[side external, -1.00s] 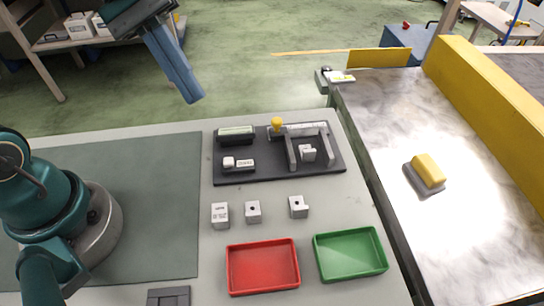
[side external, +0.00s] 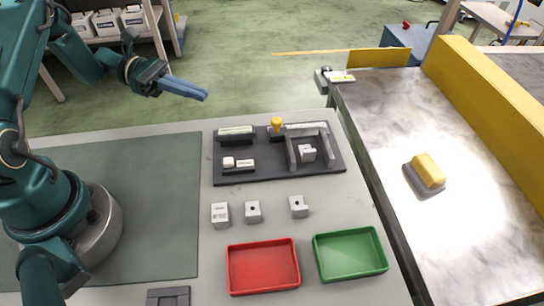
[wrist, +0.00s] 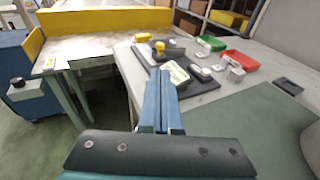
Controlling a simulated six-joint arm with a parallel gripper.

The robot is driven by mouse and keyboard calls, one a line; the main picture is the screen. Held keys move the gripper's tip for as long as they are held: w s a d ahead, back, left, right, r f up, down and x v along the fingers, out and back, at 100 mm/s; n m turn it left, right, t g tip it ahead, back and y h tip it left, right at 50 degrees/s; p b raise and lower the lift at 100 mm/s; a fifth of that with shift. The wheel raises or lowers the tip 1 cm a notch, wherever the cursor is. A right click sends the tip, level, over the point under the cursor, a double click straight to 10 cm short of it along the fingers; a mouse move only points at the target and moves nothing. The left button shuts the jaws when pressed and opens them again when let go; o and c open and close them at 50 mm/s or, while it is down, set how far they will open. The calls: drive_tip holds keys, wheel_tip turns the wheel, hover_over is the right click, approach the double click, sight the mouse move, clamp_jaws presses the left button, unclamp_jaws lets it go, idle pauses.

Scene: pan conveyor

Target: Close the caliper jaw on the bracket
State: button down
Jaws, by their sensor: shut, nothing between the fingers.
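The caliper (side external: 308,129) is a grey bar with two jaws on a dark board (side external: 240,178), with a yellow knob (side external: 277,123) at its left end. A light grey bracket (side external: 307,153) stands between the two jaws. A gap shows between the left jaw and the bracket; I cannot tell whether the right jaw touches it. My gripper (side external: 205,95) is shut and empty, held in the air behind and left of the board, its blue fingers pointing right. In the wrist view the shut fingers (wrist: 162,76) point toward the board, and the yellow knob (wrist: 159,46) shows beyond them.
A display block (side external: 235,134) and a small gauge-like piece (side external: 238,164) sit on the board's left. Several grey brackets (side external: 253,211) stand in front. A red tray (side external: 263,292) and green tray (side external: 350,278) lie nearer. A conveyor (side external: 390,120) carries a yellow-topped block (side external: 428,170).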

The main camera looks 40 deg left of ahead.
drive_tip(key=x, duration=1.3)
drive_tip(key=shift+d, duration=0.3)
drive_tip(key=shift+w+d, duration=1.3)
drive_tip(key=shift+a, duration=0.1)
drive_tip(key=v, duration=1.4)
